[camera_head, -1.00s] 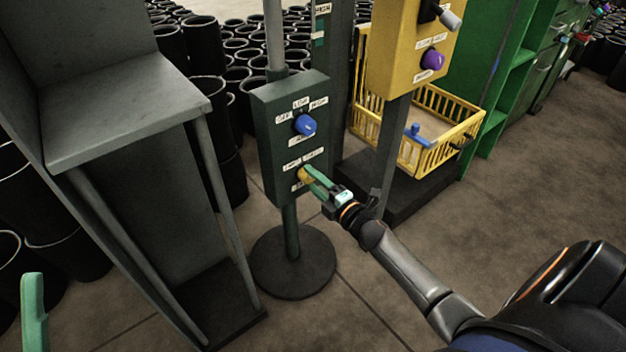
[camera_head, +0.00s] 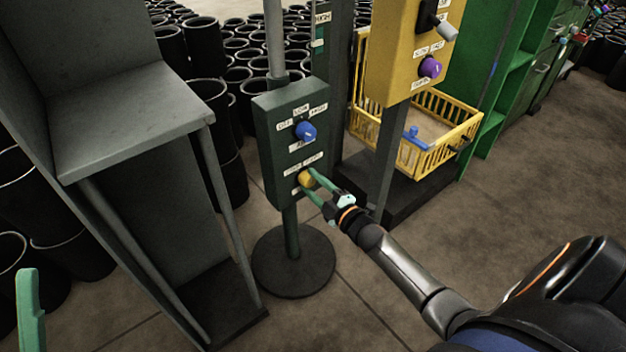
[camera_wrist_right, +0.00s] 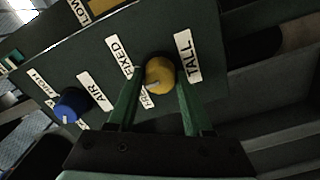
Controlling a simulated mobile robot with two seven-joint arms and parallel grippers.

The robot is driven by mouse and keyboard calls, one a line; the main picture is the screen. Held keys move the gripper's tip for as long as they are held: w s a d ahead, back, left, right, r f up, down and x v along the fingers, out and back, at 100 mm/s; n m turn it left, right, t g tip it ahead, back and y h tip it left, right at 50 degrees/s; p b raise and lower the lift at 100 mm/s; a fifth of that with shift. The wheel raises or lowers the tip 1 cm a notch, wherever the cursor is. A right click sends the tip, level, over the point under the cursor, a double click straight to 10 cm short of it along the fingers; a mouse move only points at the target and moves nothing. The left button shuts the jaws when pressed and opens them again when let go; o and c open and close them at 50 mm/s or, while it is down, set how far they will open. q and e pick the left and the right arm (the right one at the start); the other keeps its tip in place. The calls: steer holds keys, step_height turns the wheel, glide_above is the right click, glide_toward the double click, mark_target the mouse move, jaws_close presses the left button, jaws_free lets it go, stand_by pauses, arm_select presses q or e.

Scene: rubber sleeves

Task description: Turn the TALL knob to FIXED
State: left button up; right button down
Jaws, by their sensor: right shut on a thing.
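The yellow TALL knob (camera_head: 305,179) is the lower knob on the dark green panel (camera_head: 265,150). In the right wrist view the knob (camera_wrist_right: 160,75) sits between my right gripper's two green fingers, its pale pointer aimed down-left at a label partly hidden by a finger. The FIXED label (camera_wrist_right: 119,62) is left of the knob and the TALL label (camera_wrist_right: 187,57) is right of it. My right gripper (camera_head: 314,184) is shut on the knob. Of my left gripper (camera_head: 31,310), only one green finger shows at the lower left edge.
A blue knob (camera_head: 306,131) labelled AIR sits above on the same panel, near my right fingers. A yellow box (camera_head: 400,60) with a purple knob (camera_head: 430,67) stands to the right. A yellow basket (camera_head: 455,125) is behind it. A grey shelf (camera_head: 130,120) stands left.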

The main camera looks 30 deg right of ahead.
steer(key=m+p, duration=0.1)
steer(key=m, duration=0.2)
steer(key=shift+m, duration=0.3)
steer(key=shift+m+p, duration=0.65)
steer(key=shift+m, duration=0.85)
steer(key=shift+c, duration=1.6)
jaws_free()
